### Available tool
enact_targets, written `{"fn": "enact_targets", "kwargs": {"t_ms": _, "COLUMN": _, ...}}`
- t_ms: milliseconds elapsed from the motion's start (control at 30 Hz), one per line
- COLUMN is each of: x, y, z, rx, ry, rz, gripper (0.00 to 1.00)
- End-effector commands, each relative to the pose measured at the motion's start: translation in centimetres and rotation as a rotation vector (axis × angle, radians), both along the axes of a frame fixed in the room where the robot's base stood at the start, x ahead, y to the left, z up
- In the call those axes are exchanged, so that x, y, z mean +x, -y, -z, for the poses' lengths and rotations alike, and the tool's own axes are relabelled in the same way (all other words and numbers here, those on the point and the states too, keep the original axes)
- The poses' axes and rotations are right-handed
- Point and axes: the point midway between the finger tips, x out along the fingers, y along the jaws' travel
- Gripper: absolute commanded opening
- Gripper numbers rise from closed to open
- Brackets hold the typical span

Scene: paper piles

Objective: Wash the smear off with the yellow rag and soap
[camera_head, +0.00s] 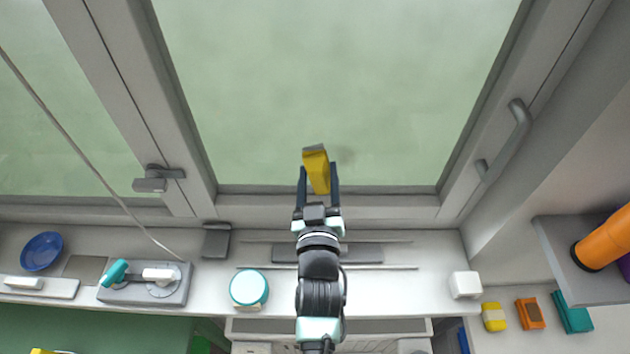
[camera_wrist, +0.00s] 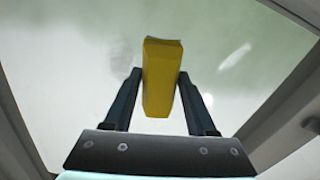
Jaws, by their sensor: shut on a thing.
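My gripper (camera_head: 318,176) is shut on the yellow rag (camera_head: 317,160), a folded block, in front of the lower part of the large window pane. In the wrist view the rag (camera_wrist: 161,75) sits between both fingers (camera_wrist: 160,85), its end toward the glass. I cannot tell whether it touches the pane. A faint grey smear (camera_head: 346,157) shows on the glass just right of the rag in the head view. In the wrist view a dim grey patch (camera_wrist: 121,52) lies left of the rag. I cannot tell for certain which object is the soap.
A white sill below the window holds a round teal-and-white container (camera_head: 249,288), a white block (camera_head: 465,284), a blue bowl (camera_head: 42,251) and a grey tray (camera_head: 146,290) with a teal-handled tool. A window handle (camera_head: 506,143) juts out at right. The pane above is clear.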

Motion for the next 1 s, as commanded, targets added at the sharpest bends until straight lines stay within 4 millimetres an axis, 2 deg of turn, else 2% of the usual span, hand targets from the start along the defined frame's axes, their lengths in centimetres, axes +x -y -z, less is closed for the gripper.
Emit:
{"fn": "enact_targets", "kwargs": {"t_ms": 100, "x": 0.1, "y": 0.8, "z": 0.1, "rx": 0.000, "ry": 0.006, "rz": 0.010, "gripper": 0.12}}
{"fn": "enact_targets", "kwargs": {"t_ms": 467, "x": 0.0, "y": 1.5, "z": 0.1, "rx": -0.001, "ry": 0.006, "rz": 0.010, "gripper": 0.12}}
{"fn": "enact_targets", "kwargs": {"t_ms": 1000, "x": -0.3, "y": 1.6, "z": -0.4, "rx": -0.003, "ry": 0.002, "rz": 0.001, "gripper": 0.12}}
